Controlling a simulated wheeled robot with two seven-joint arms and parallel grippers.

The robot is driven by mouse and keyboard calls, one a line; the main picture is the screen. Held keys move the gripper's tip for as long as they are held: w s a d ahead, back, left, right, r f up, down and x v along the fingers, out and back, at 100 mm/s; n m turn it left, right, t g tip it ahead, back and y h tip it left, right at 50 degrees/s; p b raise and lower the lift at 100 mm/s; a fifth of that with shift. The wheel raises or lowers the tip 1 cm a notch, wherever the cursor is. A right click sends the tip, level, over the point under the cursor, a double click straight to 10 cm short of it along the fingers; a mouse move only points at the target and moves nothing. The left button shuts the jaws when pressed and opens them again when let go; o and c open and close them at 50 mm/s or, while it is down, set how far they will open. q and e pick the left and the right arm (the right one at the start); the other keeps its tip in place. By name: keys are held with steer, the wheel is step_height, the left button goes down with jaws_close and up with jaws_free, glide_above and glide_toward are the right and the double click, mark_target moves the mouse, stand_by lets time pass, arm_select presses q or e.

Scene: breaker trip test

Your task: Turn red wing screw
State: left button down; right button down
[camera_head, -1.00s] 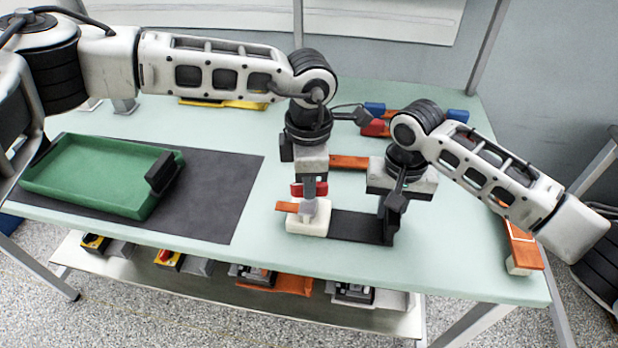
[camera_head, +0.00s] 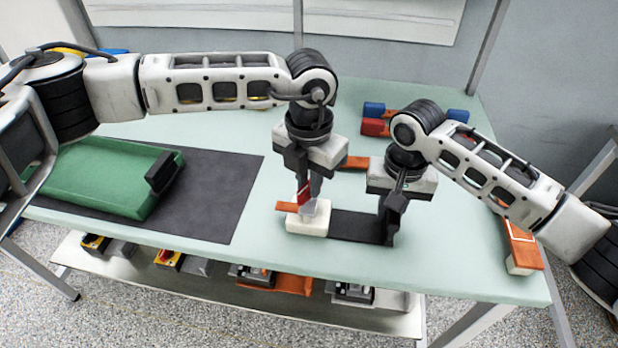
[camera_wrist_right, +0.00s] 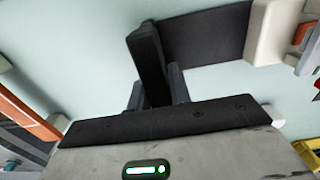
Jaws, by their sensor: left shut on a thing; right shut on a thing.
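My left gripper (camera_head: 308,198) points down over a white block (camera_head: 307,227) and is shut on the red wing screw (camera_head: 303,194), which shows as a small tilted red piece between the fingers. An orange bar (camera_head: 287,206) sticks out left from the top of the white block. A black base plate (camera_head: 358,226) joins the block to an upright black plate (camera_head: 389,226). My right gripper (camera_head: 391,208) is shut on that upright plate. In the right wrist view the upright plate (camera_wrist_right: 147,62) stands between the fingers, and the white block (camera_wrist_right: 268,32) is at the upper right.
A green tray (camera_head: 100,207) lies on a dark mat (camera_head: 222,190) at the left. Red and blue pieces (camera_head: 375,118) lie at the back, with an orange piece (camera_head: 356,162) nearer. An orange and white block (camera_head: 522,250) is near the right edge.

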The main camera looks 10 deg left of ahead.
arm_select(q)
steer(key=n, duration=0.5)
stand_by(0.6)
steer(key=c, duration=1.4)
jaws_free()
steer(key=shift+r, duration=0.1)
step_height(320, 180, up, 12)
arm_select(e)
steer(key=c, duration=1.2)
jaws_free()
